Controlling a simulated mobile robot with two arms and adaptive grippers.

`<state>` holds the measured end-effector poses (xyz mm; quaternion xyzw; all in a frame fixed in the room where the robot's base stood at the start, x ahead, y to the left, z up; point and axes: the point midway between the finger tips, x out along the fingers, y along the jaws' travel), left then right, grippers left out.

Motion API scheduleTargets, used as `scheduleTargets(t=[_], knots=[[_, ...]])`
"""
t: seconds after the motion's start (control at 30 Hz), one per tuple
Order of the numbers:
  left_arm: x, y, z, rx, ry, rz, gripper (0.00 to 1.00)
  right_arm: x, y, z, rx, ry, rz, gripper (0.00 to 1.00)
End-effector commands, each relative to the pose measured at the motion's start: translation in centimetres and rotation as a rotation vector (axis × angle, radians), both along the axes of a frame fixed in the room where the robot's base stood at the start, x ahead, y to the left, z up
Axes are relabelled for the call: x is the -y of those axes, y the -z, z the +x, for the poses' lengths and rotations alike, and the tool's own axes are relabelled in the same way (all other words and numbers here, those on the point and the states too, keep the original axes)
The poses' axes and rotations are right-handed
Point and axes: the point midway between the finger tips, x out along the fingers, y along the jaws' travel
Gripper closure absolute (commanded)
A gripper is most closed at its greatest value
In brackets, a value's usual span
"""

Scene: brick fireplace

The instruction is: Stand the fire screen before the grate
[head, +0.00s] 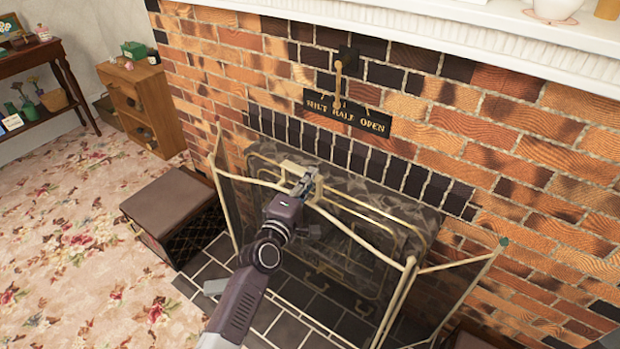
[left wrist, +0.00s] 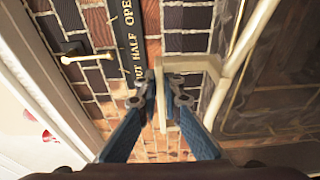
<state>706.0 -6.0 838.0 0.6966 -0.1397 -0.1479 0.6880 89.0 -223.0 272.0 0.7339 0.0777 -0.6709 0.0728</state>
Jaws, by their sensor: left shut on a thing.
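The fire screen (head: 406,275) is a folding screen with a cream-gold frame and see-through dark mesh panels. It stands upright in front of the fireplace opening, its side panels angled. My left gripper (head: 303,187) is shut on the handle at the middle of its top rail. In the left wrist view, the gripper (left wrist: 161,88) pinches this pale handle, and the screen's frame (left wrist: 236,65) runs to the right. The grate is hard to make out behind the mesh. My right gripper is not in view.
A brown-topped box (head: 168,200) stands close to the screen's left side. Dark hearth tiles (head: 205,270) lie below, with flowered carpet (head: 70,235) to the left. The brick wall (head: 510,150) carries a lettered plate (head: 347,114) and a lever (head: 338,80) under the white mantel (head: 420,28).

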Motion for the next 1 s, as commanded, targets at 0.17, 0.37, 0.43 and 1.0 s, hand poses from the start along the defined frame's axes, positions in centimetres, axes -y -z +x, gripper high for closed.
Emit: scheduleTargets(t=[0.17,0.37,0.43,1.0], knots=[[0.0,-1.0,0.1,0.018,-0.004,-0.004,1.0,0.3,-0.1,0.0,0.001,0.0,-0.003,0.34],[0.0,-1.0,0.1,0.017,-0.004,-0.004,0.82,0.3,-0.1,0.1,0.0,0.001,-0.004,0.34],[0.0,-0.8,0.1,0.015,-0.004,-0.003,0.75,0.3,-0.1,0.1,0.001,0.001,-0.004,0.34],[0.1,0.2,-0.2,-0.003,0.001,0.0,0.61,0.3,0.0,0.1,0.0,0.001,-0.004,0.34]])
